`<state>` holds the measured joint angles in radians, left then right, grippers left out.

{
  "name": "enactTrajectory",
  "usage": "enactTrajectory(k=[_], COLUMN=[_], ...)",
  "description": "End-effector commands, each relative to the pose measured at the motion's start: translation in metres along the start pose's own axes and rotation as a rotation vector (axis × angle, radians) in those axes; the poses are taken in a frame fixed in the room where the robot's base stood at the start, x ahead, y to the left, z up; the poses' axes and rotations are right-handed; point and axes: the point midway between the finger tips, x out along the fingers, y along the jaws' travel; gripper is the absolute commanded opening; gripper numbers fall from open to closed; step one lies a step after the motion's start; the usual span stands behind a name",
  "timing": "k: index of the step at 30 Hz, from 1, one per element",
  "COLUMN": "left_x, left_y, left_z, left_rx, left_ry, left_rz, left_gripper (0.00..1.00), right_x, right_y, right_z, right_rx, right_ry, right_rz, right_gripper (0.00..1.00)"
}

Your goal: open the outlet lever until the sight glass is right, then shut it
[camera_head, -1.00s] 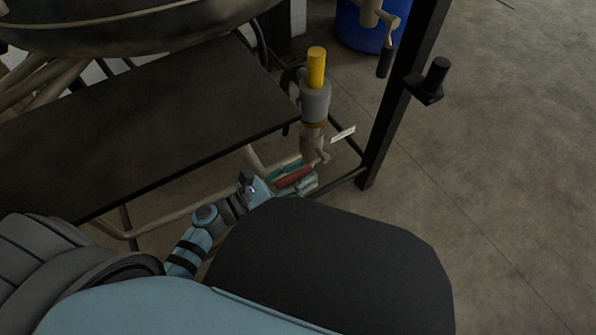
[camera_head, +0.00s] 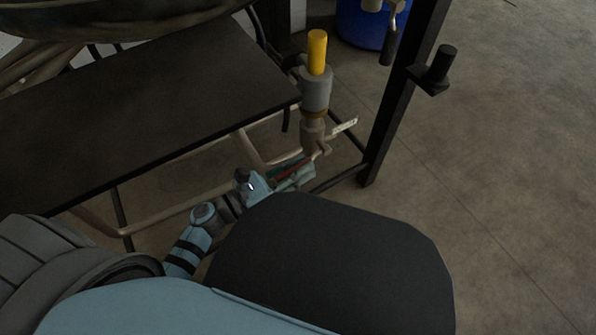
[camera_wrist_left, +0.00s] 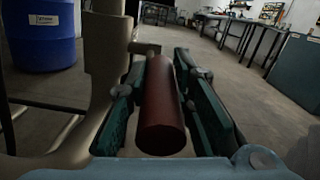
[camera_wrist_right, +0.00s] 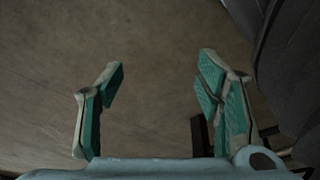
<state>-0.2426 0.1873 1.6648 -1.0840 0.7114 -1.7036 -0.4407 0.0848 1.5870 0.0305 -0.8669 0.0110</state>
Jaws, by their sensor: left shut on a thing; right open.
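The outlet lever's red handle (camera_head: 293,169) is low on the valve body (camera_head: 313,132), under a grey collar (camera_head: 316,92) with a yellow cylinder (camera_head: 317,52) upright on top. I cannot tell for sure whether this cylinder is the sight glass, and no level marks are readable. My left gripper (camera_head: 291,172) is shut on the red handle. In the left wrist view the handle (camera_wrist_left: 161,112) lies lengthwise between the teal finger pads. My right gripper (camera_wrist_right: 155,100) is open and empty, with bare floor beyond it.
A dark tabletop (camera_head: 150,105) lies left of the valve. A black post (camera_head: 402,100) with a black knob (camera_head: 440,68) stands to its right. A small white tag (camera_head: 345,126) sticks out beside the valve. A blue drum (camera_head: 362,28) is behind. Open floor lies right.

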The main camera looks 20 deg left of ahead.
Motion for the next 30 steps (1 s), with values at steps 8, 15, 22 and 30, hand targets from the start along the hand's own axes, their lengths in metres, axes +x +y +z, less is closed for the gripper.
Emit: enactTrajectory(k=[8,15,22,30], left_x=[0.003,0.006,0.006,0.006], left_y=[0.004,0.006,0.006,0.006], left_z=[-0.022,-0.03,-0.031,-0.031], left_rx=[-0.011,-0.004,-0.002,-0.002], left_ry=[-0.198,-0.383,-0.412,-0.409], left_rz=[-0.043,-0.078,-0.081,-0.08], left_gripper=[0.0,0.0,0.0,0.4], right_x=[-0.069,-0.072,-0.071,-0.071], right_y=[-0.006,-0.006,-0.006,-0.006], right_z=[-0.018,-0.019,-0.019,-0.019], right_rx=[-0.058,-0.057,-0.057,-0.057], right_ry=[-0.035,-0.037,-0.037,-0.037], right_rz=[-0.002,-0.002,-0.002,-0.001], right_gripper=[0.6,0.6,0.6,0.6])
